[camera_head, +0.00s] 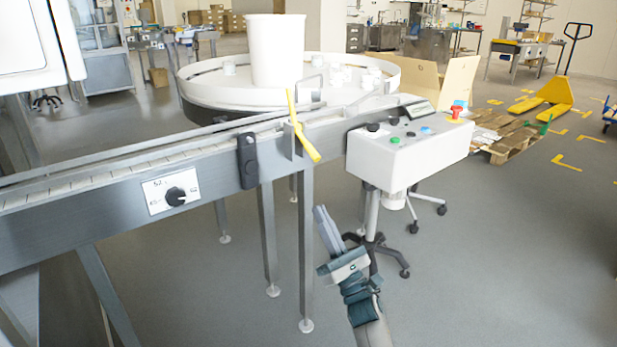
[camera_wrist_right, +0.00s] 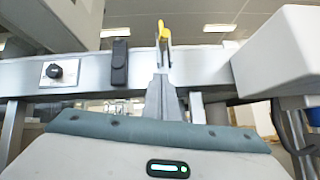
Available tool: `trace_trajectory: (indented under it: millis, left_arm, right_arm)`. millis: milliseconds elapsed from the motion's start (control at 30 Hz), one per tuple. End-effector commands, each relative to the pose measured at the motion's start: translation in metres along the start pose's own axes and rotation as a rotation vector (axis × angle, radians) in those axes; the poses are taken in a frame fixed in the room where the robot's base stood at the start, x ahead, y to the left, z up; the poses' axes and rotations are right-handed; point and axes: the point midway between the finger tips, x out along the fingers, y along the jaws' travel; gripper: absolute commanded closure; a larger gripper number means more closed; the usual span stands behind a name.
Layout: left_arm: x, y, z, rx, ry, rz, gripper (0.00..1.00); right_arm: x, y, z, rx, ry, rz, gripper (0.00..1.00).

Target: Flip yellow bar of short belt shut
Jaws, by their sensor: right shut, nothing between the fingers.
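The yellow bar (camera_head: 301,126) is mounted on the front side of the short conveyor belt (camera_head: 110,165). It stands tilted, its upper end leaning left above the belt and its lower end in front of the belt's side. In the right wrist view the yellow bar (camera_wrist_right: 163,31) shows just above my fingertips. My right gripper (camera_head: 320,212) is shut and empty, below and a little right of the bar, in front of the belt's legs. It also shows in the right wrist view (camera_wrist_right: 161,76). The gap between fingertips and bar is hard to judge there. My left gripper is out of view.
A white control box (camera_head: 410,150) with buttons stands right of the bar, on a wheeled stand. A black box (camera_head: 247,161) and a dial panel (camera_head: 170,191) sit on the belt's side. A round table (camera_head: 200,88) with a white bucket (camera_head: 274,50) stands behind.

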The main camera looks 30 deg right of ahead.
Motion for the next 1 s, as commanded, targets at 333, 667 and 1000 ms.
trace_trajectory:
  millis: [333,667,1000]
  left_arm:
    - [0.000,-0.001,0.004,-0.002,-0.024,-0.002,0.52]
    - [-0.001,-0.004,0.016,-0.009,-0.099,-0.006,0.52]
    - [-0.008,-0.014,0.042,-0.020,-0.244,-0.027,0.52]
  right_arm:
    - [0.015,-0.001,0.000,0.002,0.000,0.000,1.00]
    - [0.066,0.000,0.001,0.002,-0.001,0.001,1.00]
    - [0.106,0.000,0.019,0.000,0.001,0.002,1.00]
